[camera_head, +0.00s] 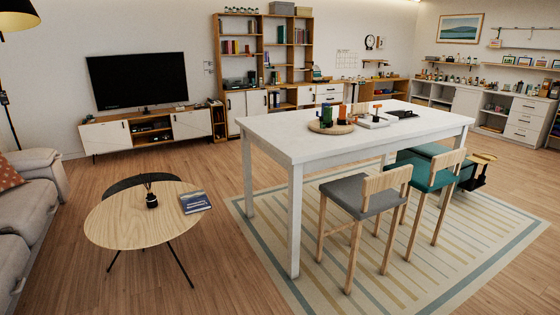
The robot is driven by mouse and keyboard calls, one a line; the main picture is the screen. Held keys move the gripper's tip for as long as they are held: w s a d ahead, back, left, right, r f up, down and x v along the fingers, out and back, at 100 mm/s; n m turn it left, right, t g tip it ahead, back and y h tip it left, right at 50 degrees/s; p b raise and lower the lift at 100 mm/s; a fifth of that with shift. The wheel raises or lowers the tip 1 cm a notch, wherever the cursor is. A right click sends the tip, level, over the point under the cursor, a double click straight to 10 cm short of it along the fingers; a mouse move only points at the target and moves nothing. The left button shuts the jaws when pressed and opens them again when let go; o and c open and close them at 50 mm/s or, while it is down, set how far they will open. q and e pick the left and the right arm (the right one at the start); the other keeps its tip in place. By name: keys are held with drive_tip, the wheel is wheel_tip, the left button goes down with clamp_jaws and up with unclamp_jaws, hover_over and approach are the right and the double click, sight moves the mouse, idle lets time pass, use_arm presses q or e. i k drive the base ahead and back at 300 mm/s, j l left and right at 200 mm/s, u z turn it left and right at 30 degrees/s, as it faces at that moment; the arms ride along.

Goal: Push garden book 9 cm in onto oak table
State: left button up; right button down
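The oak table (125,222) is a low table with a rounded pale wood top and thin dark legs, at the left in the head view. A dark blue book (195,202) with pale lettering on its cover lies flat at the table's right edge. Its right part appears to stick out past the rim. I take it for the garden book, but the title is too small to read. Neither of my grippers shows in the head view.
A small dark vase (152,201) with thin sticks stands on the oak table left of the book. A grey sofa (30,207) is at the left. A tall white table (293,155) and a grey chair (362,197) stand right. Wood floor (215,262) in between is clear.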

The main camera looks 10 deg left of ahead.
sight(197, 201)
drive_tip(key=i+j+u, duration=0.2)
drive_tip(key=i+u, duration=0.15)
drive_tip(key=i, duration=0.3)
drive_tip(key=i+u, duration=0.4)
drive_tip(key=i, duration=0.3)
drive_tip(key=i+l+u, duration=0.1)
drive_tip(key=i+u, duration=0.25)
drive_tip(key=i, duration=2.1)
